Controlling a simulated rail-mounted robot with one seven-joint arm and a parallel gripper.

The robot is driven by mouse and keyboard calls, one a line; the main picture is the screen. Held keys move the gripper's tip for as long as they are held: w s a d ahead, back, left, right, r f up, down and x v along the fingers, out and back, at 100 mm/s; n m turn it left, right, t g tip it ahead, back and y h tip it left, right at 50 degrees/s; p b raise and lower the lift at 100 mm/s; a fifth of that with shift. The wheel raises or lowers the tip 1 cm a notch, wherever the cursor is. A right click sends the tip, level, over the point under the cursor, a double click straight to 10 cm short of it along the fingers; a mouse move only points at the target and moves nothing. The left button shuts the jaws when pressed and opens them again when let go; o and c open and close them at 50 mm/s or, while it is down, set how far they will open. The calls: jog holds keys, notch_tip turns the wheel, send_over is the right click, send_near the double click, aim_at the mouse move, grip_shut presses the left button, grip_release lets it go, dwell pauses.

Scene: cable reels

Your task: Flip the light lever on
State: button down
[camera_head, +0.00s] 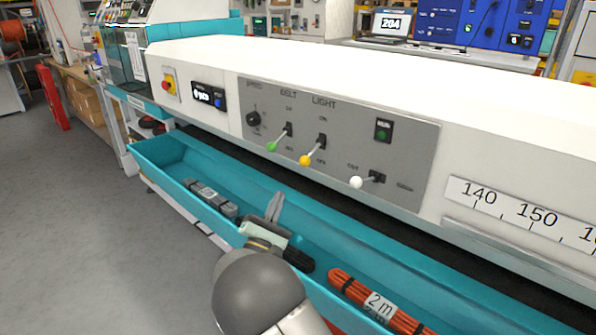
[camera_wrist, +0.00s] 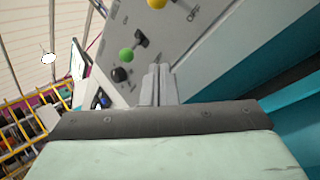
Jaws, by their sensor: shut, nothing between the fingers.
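The light lever has a yellow knob (camera_head: 305,160) and sits under the LIGHT label on the grey control panel (camera_head: 345,140). It slants down toward the lower marking, which reads as OFF. The yellow knob also shows at the top of the wrist view (camera_wrist: 157,3). Left of it is the belt lever with a green knob (camera_head: 272,147), also seen in the wrist view (camera_wrist: 126,55). My gripper (camera_head: 273,205) is shut and empty, in front of and below the panel, over the teal trough. In the wrist view its fingers (camera_wrist: 158,85) are together, apart from both levers.
A white-knobbed lever (camera_head: 356,182), a black speed knob (camera_head: 254,119) and a green button (camera_head: 383,130) share the panel. A red-and-yellow switch (camera_head: 168,86) is further left. The teal trough (camera_head: 160,150) below holds grey, black and orange cable bundles (camera_head: 375,300).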

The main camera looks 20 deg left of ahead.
aim_at(312, 153)
jog(key=shift+h, duration=0.3)
jog(key=w+d+r, duration=0.3)
jog(key=w+r, duration=0.2)
jog(key=r, duration=0.2)
jog(key=shift+w+p, duration=0.35)
jog(key=shift+w, duration=0.05)
